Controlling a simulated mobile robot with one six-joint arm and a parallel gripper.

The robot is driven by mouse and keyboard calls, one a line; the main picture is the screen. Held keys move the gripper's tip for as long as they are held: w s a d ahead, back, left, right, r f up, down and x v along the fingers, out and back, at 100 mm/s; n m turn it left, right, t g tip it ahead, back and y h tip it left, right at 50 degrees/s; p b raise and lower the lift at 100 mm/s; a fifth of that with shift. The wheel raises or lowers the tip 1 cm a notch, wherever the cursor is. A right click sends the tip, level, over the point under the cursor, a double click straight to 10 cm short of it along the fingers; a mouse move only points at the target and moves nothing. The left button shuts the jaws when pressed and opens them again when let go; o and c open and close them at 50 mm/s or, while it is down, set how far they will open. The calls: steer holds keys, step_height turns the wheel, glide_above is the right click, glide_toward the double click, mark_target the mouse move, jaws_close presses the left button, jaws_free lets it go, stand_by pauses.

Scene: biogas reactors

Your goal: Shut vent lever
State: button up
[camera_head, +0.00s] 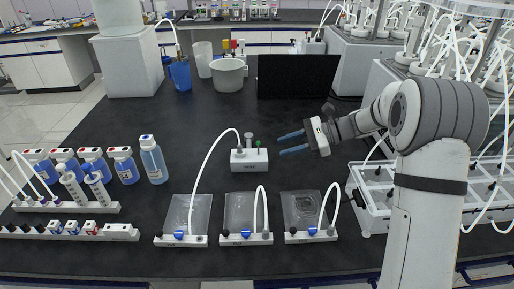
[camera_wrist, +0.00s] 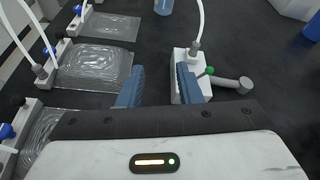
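A small white valve block (camera_head: 249,161) stands on the black bench with a white tube rising from it. In the head view it carries a grey knob (camera_head: 249,136) and a small green-tipped part (camera_head: 258,144). The wrist view shows the block (camera_wrist: 182,62), the green tip (camera_wrist: 208,71) and a grey cylindrical handle (camera_wrist: 232,83). I cannot tell which of these is the vent lever. My gripper (camera_head: 283,144) is open and empty, to the right of the block. In the wrist view its blue fingers (camera_wrist: 160,84) are apart, and the right finger hides part of the block.
Three clear bags (camera_head: 188,212) with white clips and tubes lie in front. A dark screen (camera_head: 298,76) and a bucket (camera_head: 228,76) stand behind. A white rack (camera_head: 375,195) is at right.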

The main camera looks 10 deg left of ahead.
mark_target(258, 142)
steer(key=w+f+m+y, duration=0.1)
steer(key=w+f, duration=0.1)
steer(key=w+a+f+m+y+b, duration=0.1)
steer(key=w+f, duration=0.1)
steer(key=w, duration=0.1)
steer(key=w+a+f+m+y, duration=0.1)
steer(key=w+f+y, duration=0.1)
steer(key=shift+w+a+b, duration=0.2)
steer(key=shift+a+b, duration=0.05)
steer(key=shift+b, duration=0.15)
steer(key=shift+w+a+m, duration=0.15)
steer(key=shift+m, duration=0.15)
steer(key=shift+t, duration=0.3)
steer(key=a, duration=0.5)
steer(key=s+a, duration=0.1)
steer(key=a, duration=0.1)
steer(key=shift+a, duration=0.25)
steer(key=shift+c, duration=0.2)
